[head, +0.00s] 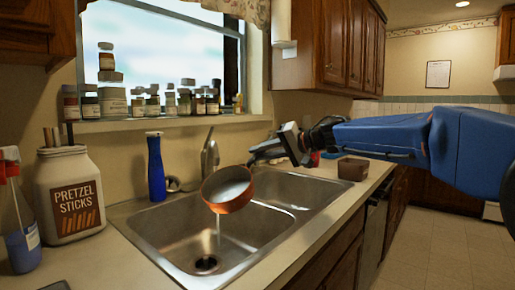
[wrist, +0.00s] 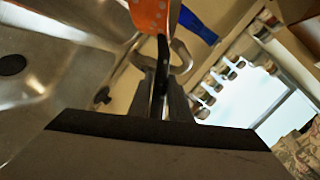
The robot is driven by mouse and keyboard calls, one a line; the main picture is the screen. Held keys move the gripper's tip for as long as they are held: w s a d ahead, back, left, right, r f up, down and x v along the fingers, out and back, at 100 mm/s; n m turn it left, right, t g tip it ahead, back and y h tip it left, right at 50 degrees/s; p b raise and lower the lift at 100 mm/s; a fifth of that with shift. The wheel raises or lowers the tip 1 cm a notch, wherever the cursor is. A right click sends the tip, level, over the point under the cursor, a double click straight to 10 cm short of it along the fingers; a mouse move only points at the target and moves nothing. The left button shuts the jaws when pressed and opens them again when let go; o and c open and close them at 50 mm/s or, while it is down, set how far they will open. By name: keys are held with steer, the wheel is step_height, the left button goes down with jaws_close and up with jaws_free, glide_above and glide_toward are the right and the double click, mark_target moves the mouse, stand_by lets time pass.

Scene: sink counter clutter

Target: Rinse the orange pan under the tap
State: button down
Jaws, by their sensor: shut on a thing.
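The orange pan (head: 232,204) hangs tilted over the sink, its pale inside facing the head camera. A thin stream of water (head: 218,226) runs below its lower rim toward the left basin. The metal tap (head: 209,157) stands just behind the pan; whether water leaves its spout is hidden. My gripper (head: 262,153) reaches in from the right. In the wrist view, my gripper (wrist: 163,92) is shut on the pan's dark handle (wrist: 162,60), and a speckled part of the pan (wrist: 150,14) shows at the top.
The double sink (head: 160,225) has a dark drain (head: 206,264) in its left basin. A blue bottle (head: 155,167) stands behind it. A pretzel jar (head: 68,194) and spray bottle (head: 18,222) stand left. Jars line the windowsill (head: 150,124). A brown box (head: 353,168) sits right.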

steer(key=shift+w+d+f+m+g+y, duration=0.3)
steer(key=shift+f+m, duration=0.4)
steer(key=shift+f, duration=1)
steer(key=shift+w+d+f+m+g+y, duration=0.1)
steer(key=shift+w+d+f+m+y, duration=0.45)
steer(key=shift+f, duration=1.15)
steer(key=shift+w+a+f+m+g+y, duration=0.1)
steer(key=shift+w+f+m+g, duration=0.15)
steer(key=shift+f+m, duration=1.05)
steer(key=shift+f+n, duration=0.4)
steer(key=shift+n, duration=0.05)
